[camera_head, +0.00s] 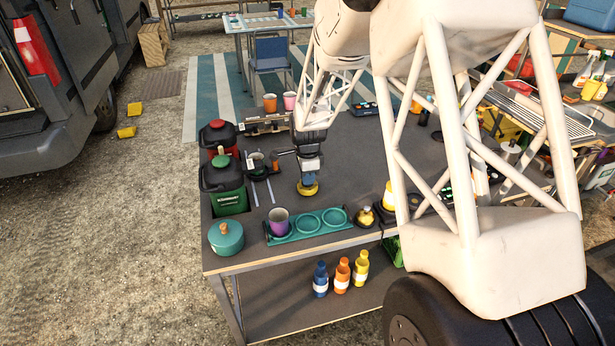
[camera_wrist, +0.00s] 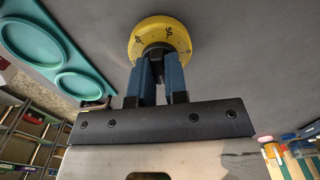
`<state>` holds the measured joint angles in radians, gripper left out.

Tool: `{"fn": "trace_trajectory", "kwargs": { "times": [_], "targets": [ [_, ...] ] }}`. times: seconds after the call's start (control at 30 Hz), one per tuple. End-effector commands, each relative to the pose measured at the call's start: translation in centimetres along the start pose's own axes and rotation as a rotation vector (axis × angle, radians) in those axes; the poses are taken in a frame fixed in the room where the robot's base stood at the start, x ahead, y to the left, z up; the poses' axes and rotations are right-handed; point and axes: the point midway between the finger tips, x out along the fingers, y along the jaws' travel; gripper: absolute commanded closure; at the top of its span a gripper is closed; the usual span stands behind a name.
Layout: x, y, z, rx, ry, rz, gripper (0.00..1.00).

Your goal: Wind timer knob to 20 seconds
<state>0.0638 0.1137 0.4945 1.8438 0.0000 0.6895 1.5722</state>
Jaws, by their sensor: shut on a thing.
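The timer (camera_head: 308,188) is a round yellow dial with a dark knob on the grey table. It also shows in the wrist view (camera_wrist: 172,30), with the numeral 50 and another, hard-to-read mark on its face. My gripper (camera_head: 308,178) points down over it from above. In the wrist view my gripper (camera_wrist: 160,58) has its two blue fingers close together, shut on the dark knob in the middle of the dial. The fingers hide part of the knob and the near part of the dial. I cannot read which value the timer is set to.
A teal three-ring holder (camera_head: 307,224) with a purple cup (camera_head: 279,222) lies in front of the timer. A green canister (camera_head: 222,184) and a teal pot (camera_head: 226,238) stand to the left. A brass-coloured object (camera_head: 364,216) stands at the right front. Bare table surrounds the timer.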

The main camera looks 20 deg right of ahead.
Motion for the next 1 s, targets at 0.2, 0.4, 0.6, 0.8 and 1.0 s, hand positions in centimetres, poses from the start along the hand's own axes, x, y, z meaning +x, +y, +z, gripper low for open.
{"fn": "trace_trajectory", "kwargs": {
  "times": [0.2,0.4,0.6,0.8,1.0],
  "targets": [
    [0.02,0.01,0.00,0.042,0.000,0.000,0.94],
    [0.02,0.01,0.00,0.042,0.000,0.000,0.94],
    [0.02,0.01,0.00,0.107,0.000,0.000,0.94],
    [0.00,-0.01,0.00,0.220,0.000,0.000,0.94],
    [0.00,-0.02,0.00,0.251,0.000,0.000,0.94]
  ]
}}
